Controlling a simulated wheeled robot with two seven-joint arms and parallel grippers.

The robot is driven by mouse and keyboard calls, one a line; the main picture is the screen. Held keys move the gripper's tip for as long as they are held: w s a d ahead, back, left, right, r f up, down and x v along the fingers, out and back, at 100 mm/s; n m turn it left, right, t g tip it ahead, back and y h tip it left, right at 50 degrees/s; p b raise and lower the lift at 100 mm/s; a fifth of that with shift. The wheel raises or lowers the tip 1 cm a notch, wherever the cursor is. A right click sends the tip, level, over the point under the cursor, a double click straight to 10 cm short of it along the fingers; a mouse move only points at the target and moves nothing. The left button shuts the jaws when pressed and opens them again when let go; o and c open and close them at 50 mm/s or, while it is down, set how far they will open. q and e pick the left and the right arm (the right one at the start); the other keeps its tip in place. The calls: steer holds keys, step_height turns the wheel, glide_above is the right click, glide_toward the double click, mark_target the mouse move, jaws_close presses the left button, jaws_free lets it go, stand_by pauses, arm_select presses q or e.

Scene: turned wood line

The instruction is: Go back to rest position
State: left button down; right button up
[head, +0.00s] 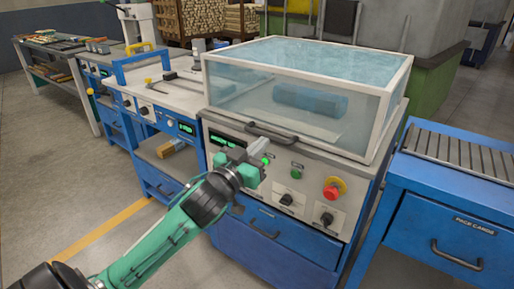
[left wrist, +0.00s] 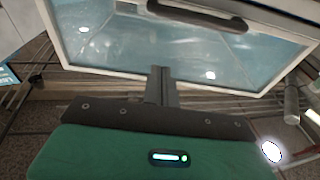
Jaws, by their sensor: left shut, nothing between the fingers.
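My left gripper (head: 262,160) is in front of the control panel of a blue machine with a clear-sided cover (head: 300,85). The gripper's fingers are together, with nothing seen between them. In the left wrist view the closed fingers (left wrist: 161,85) point toward the cover, and the cover's dark handle (left wrist: 198,16) shows beyond them. In the head view the cover is down, with its handle (head: 272,133) at the front edge and a blue block-like shape inside. The right gripper is in neither view.
The panel holds a green button (head: 296,174), a red knob on yellow (head: 335,188) and dark dials close to my left gripper. A roller-topped blue cabinet (head: 440,210) stands at right. A blue workbench (head: 165,90) stands at left. The floor at lower left is clear.

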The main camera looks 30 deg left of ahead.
arm_select(q)
steer(key=shift+s, duration=0.45)
